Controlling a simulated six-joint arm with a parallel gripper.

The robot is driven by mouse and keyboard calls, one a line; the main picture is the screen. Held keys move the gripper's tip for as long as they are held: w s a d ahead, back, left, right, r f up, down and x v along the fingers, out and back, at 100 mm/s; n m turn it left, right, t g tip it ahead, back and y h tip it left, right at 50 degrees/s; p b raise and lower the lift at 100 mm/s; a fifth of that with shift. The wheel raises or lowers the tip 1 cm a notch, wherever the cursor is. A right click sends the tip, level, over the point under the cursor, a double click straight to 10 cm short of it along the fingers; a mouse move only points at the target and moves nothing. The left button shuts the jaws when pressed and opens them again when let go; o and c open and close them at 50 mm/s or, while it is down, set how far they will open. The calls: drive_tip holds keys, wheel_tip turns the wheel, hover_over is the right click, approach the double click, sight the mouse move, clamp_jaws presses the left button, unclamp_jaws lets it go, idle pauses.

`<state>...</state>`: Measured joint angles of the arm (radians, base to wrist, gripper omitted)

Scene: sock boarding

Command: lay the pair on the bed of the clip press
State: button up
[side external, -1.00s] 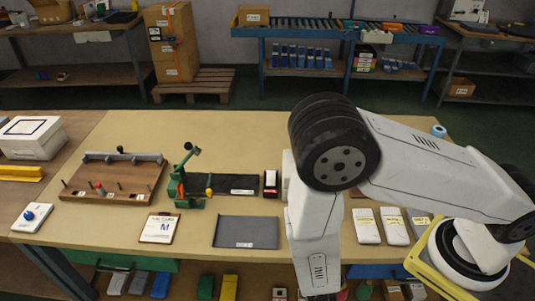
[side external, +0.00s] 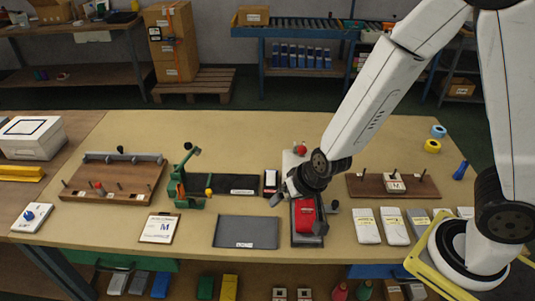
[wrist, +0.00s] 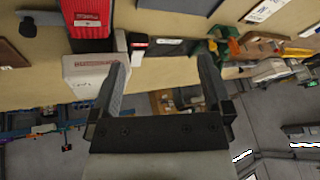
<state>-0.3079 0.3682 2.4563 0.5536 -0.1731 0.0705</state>
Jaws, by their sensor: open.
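A red folded item (side external: 305,214), seemingly the pair of socks, lies on a dark board right of the table's middle. It also shows at the upper left of the wrist view (wrist: 88,14). The green clip press (side external: 190,180) stands left of it, with a flat black bed (side external: 228,184) running right from it. The press also shows in the wrist view (wrist: 222,32). My gripper (side external: 305,204) is open, its two fingers spread above the red item in the side view. In the wrist view nothing is between the fingers (wrist: 161,70).
A small black-and-white box (side external: 270,182) stands between the bed and the red item. A dark grey mat (side external: 245,232) and a clipboard (side external: 160,228) lie in front. A wooden peg board (side external: 360,187) is at right, a wooden fixture (side external: 115,180) at left. White packets (side external: 367,226) lie front right.

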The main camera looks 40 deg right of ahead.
drive_tip(key=s+d+r+n+g, duration=0.2)
drive_tip(key=s+d+r, duration=0.4)
drive_tip(key=d, duration=0.3)
drive_tip(key=shift+d+r+n+g+h, duration=0.15)
drive_tip(key=shift+n+g+h, duration=0.2)
drive_tip(key=shift+n, duration=0.55)
drive_tip(key=n+g, duration=0.3)
drive_tip(key=n, duration=2.4)
hover_over(307, 210)
wheel_tip(307, 210, down, 12)
drive_tip(key=shift+d+r, duration=0.1)
drive_tip(key=shift+r, duration=0.15)
drive_tip(key=shift+f, duration=0.1)
drive_tip(key=shift+f, duration=1.2)
